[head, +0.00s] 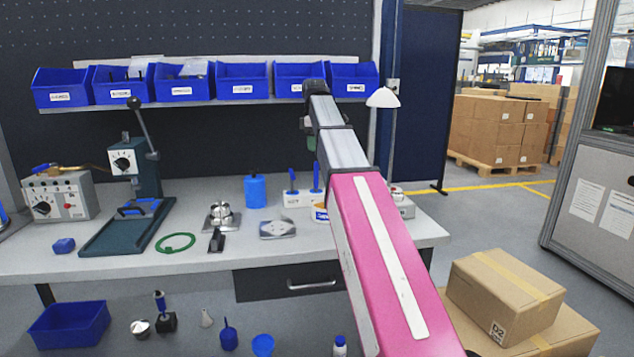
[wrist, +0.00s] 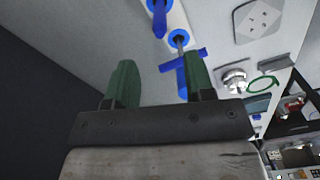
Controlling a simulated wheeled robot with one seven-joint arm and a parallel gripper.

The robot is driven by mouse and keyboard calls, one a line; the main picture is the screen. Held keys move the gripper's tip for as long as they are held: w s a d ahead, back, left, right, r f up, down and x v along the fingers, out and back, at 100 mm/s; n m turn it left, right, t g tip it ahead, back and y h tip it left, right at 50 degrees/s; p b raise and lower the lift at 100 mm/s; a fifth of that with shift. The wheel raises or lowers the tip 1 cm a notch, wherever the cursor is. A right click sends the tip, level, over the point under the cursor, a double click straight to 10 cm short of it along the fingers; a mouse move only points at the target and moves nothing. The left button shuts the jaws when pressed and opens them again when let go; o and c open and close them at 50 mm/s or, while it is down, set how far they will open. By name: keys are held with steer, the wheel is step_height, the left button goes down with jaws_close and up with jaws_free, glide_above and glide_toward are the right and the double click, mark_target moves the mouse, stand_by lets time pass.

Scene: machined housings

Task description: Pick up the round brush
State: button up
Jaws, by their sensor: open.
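Two blue-handled tools, the left one (head: 292,181) and the right one (head: 316,177), stand upright in a white rack (head: 298,199) on the bench. I cannot tell which, if either, is the round brush; no bristles show. In the wrist view, a blue cross-shaped handle (wrist: 181,69) on a thin shaft lies beside and partly behind my right finger, and another blue handle (wrist: 158,18) is at the top edge. My gripper (wrist: 160,78) has two green fingers, apart, with nothing between them. In the head view it is mostly hidden behind my arm.
Blue bins (head: 242,81) line the shelf above. A lamp (head: 383,98) stands to the right.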

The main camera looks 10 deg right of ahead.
mark_target(316, 169)
step_height(316, 169, down, 4)
steer(key=shift+f, duration=0.25)
steer(key=shift+s+d+f, duration=0.1)
steer(key=shift+d+f, duration=0.05)
steer(key=shift+f, duration=1.15)
steer(key=shift+d+f, duration=0.1)
steer(key=shift+f, duration=1.2)
jaws_close()
